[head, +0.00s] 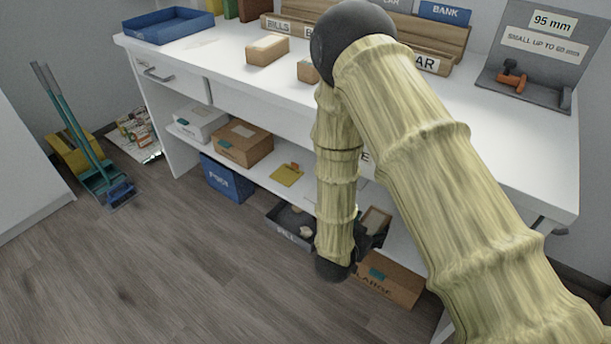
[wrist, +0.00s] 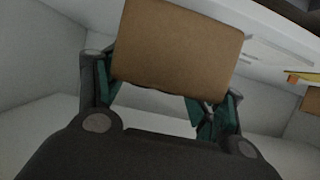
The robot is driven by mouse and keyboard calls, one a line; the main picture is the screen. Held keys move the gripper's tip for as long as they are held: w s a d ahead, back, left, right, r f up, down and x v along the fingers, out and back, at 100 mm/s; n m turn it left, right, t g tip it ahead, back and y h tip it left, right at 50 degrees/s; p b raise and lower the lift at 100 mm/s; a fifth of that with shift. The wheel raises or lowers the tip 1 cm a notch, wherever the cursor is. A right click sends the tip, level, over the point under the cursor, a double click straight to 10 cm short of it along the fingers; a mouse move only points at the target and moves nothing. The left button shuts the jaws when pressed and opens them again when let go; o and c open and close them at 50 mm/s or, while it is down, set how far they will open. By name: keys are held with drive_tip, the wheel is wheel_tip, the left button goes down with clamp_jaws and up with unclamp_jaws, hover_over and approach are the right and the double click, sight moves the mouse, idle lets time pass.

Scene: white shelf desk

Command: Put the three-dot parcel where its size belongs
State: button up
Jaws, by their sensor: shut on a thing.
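My gripper (wrist: 165,100) is shut on a brown cardboard parcel (wrist: 178,50), which fills the top middle of the wrist view between the fingers. No dots show on the face I see. In the head view my arm hides most of the gripper; a parcel with a brown face (head: 376,220) shows beside it at the lower shelf's front, likely the held one. A cardboard box marked LARGE (head: 392,286) stands on the floor just below. A size gauge (head: 545,42) reading 95 mm and "small up to" a partly blurred figure stands at the desk's right end.
Two other parcels, one longer (head: 267,50) and one small (head: 306,72), lie on the white desk (head: 450,120). A blue tray (head: 168,25) is at its back left. The lower shelf holds a brown box (head: 243,143) and a white box (head: 200,122). A blue bin (head: 227,179) stands below.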

drive_tip(key=w+b, duration=0.1)
drive_tip(key=w, duration=0.4)
drive_tip(key=w+f+b, duration=0.1)
drive_tip(key=w+b, duration=0.1)
drive_tip(key=w, duration=0.3)
drive_tip(key=w+d+b, duration=0.1)
drive_tip(key=w, duration=0.4)
drive_tip(key=shift+w+f, duration=0.25)
drive_tip(key=shift+w, duration=0.15)
wheel_tip(320, 180, down, 4)
drive_tip(key=shift+w+r+b, duration=0.1)
drive_tip(key=shift+r+b, duration=0.1)
drive_tip(key=shift+b, duration=0.9)
drive_tip(key=shift+r, duration=0.1)
drive_tip(key=o, duration=1.4)
